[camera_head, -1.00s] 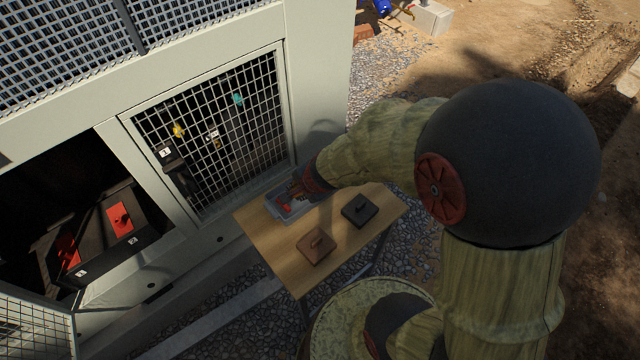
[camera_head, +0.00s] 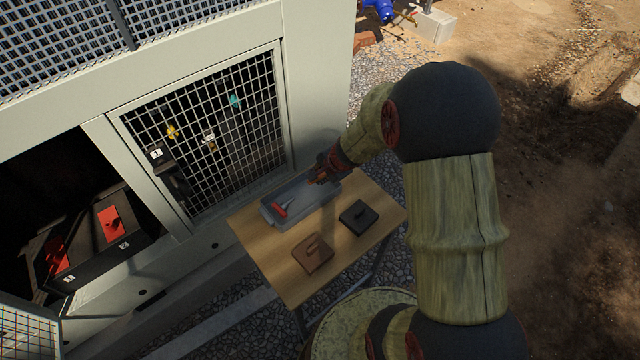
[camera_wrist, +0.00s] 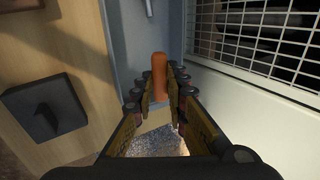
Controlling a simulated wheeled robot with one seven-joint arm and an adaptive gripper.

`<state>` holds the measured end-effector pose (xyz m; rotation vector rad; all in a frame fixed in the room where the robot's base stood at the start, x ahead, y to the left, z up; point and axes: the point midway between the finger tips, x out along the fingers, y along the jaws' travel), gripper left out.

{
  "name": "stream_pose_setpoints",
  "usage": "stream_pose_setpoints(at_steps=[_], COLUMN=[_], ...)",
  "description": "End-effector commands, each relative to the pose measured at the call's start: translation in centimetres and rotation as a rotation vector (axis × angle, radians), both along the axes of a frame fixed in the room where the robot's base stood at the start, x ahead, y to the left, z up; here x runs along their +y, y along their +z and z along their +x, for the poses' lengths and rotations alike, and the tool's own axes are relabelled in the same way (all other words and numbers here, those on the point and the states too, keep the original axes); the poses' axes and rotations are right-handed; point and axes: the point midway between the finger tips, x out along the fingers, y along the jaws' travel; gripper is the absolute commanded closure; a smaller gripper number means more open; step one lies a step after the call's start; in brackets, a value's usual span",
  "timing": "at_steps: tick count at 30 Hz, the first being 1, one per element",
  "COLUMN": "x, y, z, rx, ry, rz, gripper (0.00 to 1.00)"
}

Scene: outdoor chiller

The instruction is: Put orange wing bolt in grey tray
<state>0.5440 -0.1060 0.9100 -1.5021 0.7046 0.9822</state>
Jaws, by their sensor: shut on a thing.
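My gripper (camera_head: 318,178) is over the far right end of the grey tray (camera_head: 316,196) on the wooden table. In the wrist view its fingers (camera_wrist: 160,98) are closed on an orange, rounded piece, which I take to be the orange wing bolt (camera_wrist: 160,72). Its wings cannot be made out. The tray's grey floor (camera_wrist: 128,45) shows behind and left of it. A red-handled tool (camera_head: 280,210) lies in the tray's left part. Whether the held piece touches the tray cannot be told.
A black lidded block (camera_head: 358,214) and a brown one (camera_head: 313,254) stand on the wooden table (camera_head: 292,283) in front of the tray. A mesh door (camera_head: 215,130) of the pale cabinet rises close behind the table. An open bay with a black box (camera_head: 100,250) is at left.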

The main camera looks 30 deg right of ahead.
Motion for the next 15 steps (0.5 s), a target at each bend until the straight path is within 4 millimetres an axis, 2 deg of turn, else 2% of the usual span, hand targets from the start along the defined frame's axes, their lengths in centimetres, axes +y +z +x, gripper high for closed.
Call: stream_pose_setpoints(at_steps=[5, 12, 15], x=[-0.5, -0.9, -0.9], y=[-0.8, -4.1, -4.5], z=[0.5, 0.7, 0.8], rx=[-0.001, 0.000, -0.001], ry=[-0.001, -0.001, 0.000], rz=[0.001, 0.000, 0.000], gripper=[1.00, 1.00, 1.00])
